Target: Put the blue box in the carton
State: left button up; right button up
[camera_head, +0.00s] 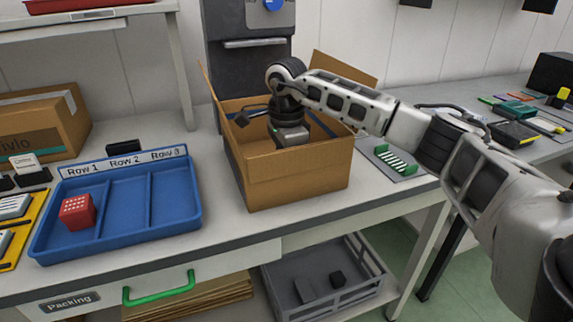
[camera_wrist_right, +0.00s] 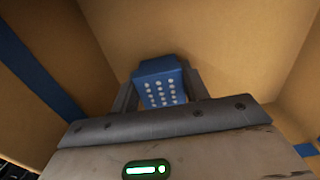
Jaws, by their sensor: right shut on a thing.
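The open carton (camera_head: 297,180) stands on the bench in the middle of the head view, flaps up. My right arm reaches over it from the right, and my right gripper (camera_head: 291,138) points down inside it; the fingertips are hidden by the carton's front wall. In the right wrist view the blue box (camera_wrist_right: 161,84), with white dots on its face, sits between the fingers of my right gripper (camera_wrist_right: 160,92), which is shut on it. The carton's brown walls (camera_wrist_right: 215,35) surround it there. I cannot tell whether the box touches the carton floor. My left gripper is not in view.
A blue tray (camera_head: 118,238) with rows marked Row 1 to Row 3 lies left of the carton; a red box (camera_head: 77,211) is in its Row 1. A closed carton (camera_head: 42,125) stands behind it. A grey crate (camera_head: 325,279) is below the bench.

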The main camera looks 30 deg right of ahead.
jog(key=shift+f, duration=0.15)
jog(key=o, duration=1)
notch_tip(320, 180, up, 12)
jog(key=shift+r, duration=0.25)
